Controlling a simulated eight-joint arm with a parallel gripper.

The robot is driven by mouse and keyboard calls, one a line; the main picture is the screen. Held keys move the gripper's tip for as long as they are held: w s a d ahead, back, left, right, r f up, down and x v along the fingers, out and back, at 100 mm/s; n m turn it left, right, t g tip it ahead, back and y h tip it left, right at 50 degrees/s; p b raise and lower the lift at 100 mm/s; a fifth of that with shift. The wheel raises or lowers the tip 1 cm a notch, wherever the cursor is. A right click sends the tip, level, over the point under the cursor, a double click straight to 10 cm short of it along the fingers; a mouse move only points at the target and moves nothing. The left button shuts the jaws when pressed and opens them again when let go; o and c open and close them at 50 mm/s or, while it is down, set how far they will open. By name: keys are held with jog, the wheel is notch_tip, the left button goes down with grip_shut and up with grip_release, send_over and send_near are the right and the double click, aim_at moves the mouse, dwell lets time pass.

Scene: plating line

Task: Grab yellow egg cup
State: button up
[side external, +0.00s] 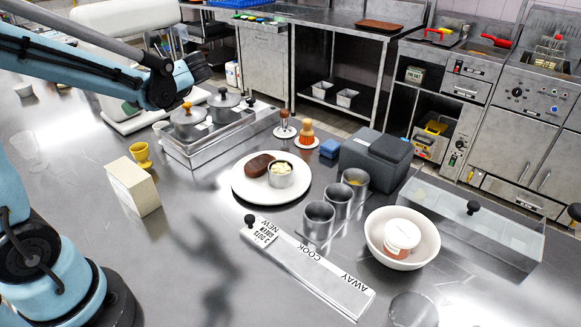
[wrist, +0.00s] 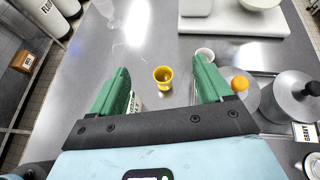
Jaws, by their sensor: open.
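The yellow egg cup (side external: 142,155) stands upright on the steel counter at the left of the side view, just behind a cream box (side external: 134,188). In the wrist view the egg cup (wrist: 163,77) shows between the two green fingers, beyond and apart from them, with its open top visible. My gripper (wrist: 162,68) is open and empty, its fingers wide apart on either side of the cup in that picture. In the side view its dark end (side external: 196,68) is up in the air, above and to the right of the cup.
A steel tray with lidded pots (side external: 188,122) stands right of the egg cup. A white plate (side external: 240,187) with food, steel cups (side external: 319,219) and a white bowl (side external: 376,239) lie farther right. A faint clear glass (side external: 28,150) stands left. Counter between glass and box is clear.

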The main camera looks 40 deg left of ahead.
send_near(135, 149)
jog(key=x, duration=0.4)
jog(key=shift+w+f, duration=0.2)
jog(key=shift+f, duration=0.05)
jog(key=shift+r+x, duration=0.2)
jog(key=shift+x, duration=2.5)
jog(key=shift+s+a, duration=0.1)
jog(key=shift+s, duration=0.05)
jog(key=c, duration=1.1)
